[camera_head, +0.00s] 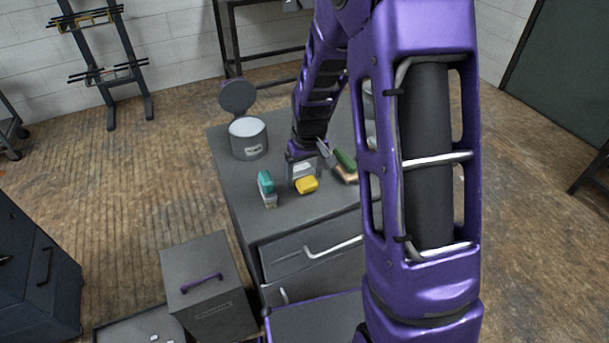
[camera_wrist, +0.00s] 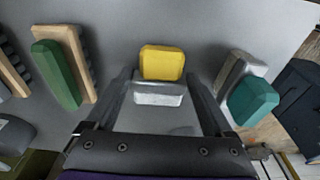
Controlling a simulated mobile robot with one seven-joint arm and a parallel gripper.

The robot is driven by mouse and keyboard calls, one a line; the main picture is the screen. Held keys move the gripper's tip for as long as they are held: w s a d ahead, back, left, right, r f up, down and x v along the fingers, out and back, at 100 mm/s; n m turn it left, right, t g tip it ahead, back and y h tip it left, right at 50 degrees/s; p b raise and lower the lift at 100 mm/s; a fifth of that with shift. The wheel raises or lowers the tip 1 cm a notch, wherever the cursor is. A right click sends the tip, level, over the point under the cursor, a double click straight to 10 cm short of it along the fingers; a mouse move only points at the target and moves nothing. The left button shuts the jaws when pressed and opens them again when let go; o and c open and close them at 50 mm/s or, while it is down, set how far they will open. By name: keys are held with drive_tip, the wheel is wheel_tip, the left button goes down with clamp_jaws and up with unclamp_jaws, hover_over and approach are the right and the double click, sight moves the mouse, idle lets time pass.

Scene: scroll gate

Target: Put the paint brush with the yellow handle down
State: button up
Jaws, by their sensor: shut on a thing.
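The brush with the yellow handle (camera_head: 307,185) is at the grey cabinet top, under my gripper (camera_head: 302,172). In the wrist view the yellow handle (camera_wrist: 162,62) shows beyond a pale grey section, between the two fingers of my gripper (camera_wrist: 161,88). My gripper is shut on this brush. The brush is at or just above the cabinet top; I cannot tell whether it touches. Its lower part is partly hidden by the fingers.
A teal-handled brush (camera_head: 265,182) stands left of my gripper. The cabinet top (camera_head: 290,220) is bare in front.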

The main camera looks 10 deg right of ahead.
sight(308, 181)
drive_tip(key=shift+f, duration=0.2)
drive_tip(key=shift+f, duration=0.15)
drive_tip(key=o, duration=1.3)
drive_tip(key=r, duration=0.4)
drive_tip(key=s+r, duration=0.1)
drive_tip(key=r, duration=0.3)
drive_tip(key=r+p, duration=0.1)
drive_tip(key=r, duration=0.3)
drive_tip(key=shift+s+d+r, duration=0.15)
drive_tip(key=shift+s+d, duration=0.05)
drive_tip(key=shift+s, duration=0.2)
